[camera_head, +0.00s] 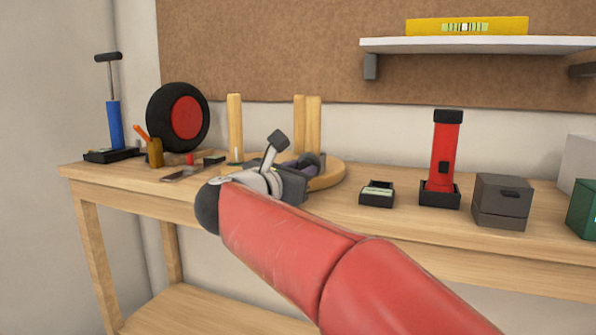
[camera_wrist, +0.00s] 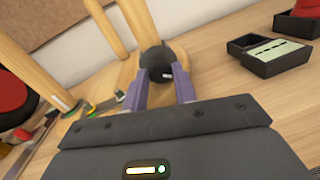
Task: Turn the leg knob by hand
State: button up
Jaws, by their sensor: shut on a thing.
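A dark round knob (camera_wrist: 157,62) with a small white mark shows at the centre of the wrist view. My gripper (camera_wrist: 161,84) has its two purple fingers on either side of the knob, shut on it. In the head view my gripper (camera_head: 306,165) is low over a round wooden disc (camera_head: 330,180), and the knob is hard to make out behind it. Upright wooden legs, a left one (camera_head: 235,125) and a close pair (camera_head: 307,122), stand at the disc. The disc's left part is hidden by my gripper and wrist.
The workbench (camera_head: 410,225) holds a small black tray with a pale block (camera_head: 377,193), a red flashlight (camera_head: 444,150) and a grey box (camera_head: 502,200) to the right. A wheel (camera_head: 179,117), small tools and a blue pump (camera_head: 113,124) stand left. A shelf (camera_head: 480,44) hangs above.

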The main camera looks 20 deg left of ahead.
jog(key=n, duration=0.3)
jog(key=o, duration=1)
jog(key=shift+c, duration=0.2)
jog(key=b+v, duration=0.1)
jog(key=v, duration=0.7)
jog(key=shift+f, duration=0.2)
jog(key=shift+w+d, duration=0.1)
jog(key=shift+w, duration=0.05)
